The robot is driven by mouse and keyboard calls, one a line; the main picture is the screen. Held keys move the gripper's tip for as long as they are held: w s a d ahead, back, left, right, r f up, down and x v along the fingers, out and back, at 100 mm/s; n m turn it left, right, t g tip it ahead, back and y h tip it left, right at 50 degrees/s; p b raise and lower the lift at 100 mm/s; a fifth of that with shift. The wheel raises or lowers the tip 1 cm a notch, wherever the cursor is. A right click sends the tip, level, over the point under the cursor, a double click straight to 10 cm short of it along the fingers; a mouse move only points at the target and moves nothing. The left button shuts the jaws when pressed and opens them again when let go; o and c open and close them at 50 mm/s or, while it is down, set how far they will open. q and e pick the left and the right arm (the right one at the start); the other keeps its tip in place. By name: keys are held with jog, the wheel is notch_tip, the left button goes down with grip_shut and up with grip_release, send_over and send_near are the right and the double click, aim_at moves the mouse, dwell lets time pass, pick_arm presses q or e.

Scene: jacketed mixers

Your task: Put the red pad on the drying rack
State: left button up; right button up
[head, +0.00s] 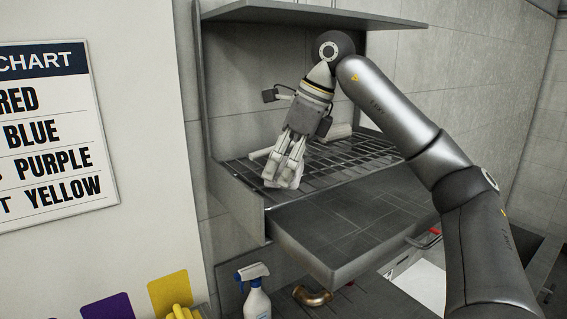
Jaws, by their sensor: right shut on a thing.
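The drying rack (355,157) is a shelf of dark metal bars inside a grey wall frame, in the middle of the head view. My right gripper (283,180) reaches down from above over the rack's left front part. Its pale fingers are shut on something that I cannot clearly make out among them. No red pad can be made out at the fingers. A small red thing (434,232) shows at the right, below the rack, partly behind my right arm; I cannot tell what it is. My left gripper is not in view.
A pale object (333,132) lies at the back of the rack. A dark slab (350,222) juts out below the rack. A spray bottle (256,290), a brass pipe (313,297) and a white basin (420,283) are lower down. A colour chart (50,135) hangs left.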

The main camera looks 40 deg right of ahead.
aim_at(281, 163)
jog(key=o, duration=0.7)
jog(key=shift+w+a, duration=0.1)
jog(key=shift+w, duration=0.05)
jog(key=shift+r, duration=0.1)
jog(key=shift+r, duration=0.2)
jog(key=v, duration=0.2)
jog(key=shift+r, duration=0.4)
jog(key=s+d+p, duration=0.2)
jog(key=s+d, duration=0.5)
jog(key=s, duration=0.2)
jog(key=shift+s+d, duration=0.3)
jog(key=shift+s, duration=0.1)
jog(key=shift+d+f, duration=0.1)
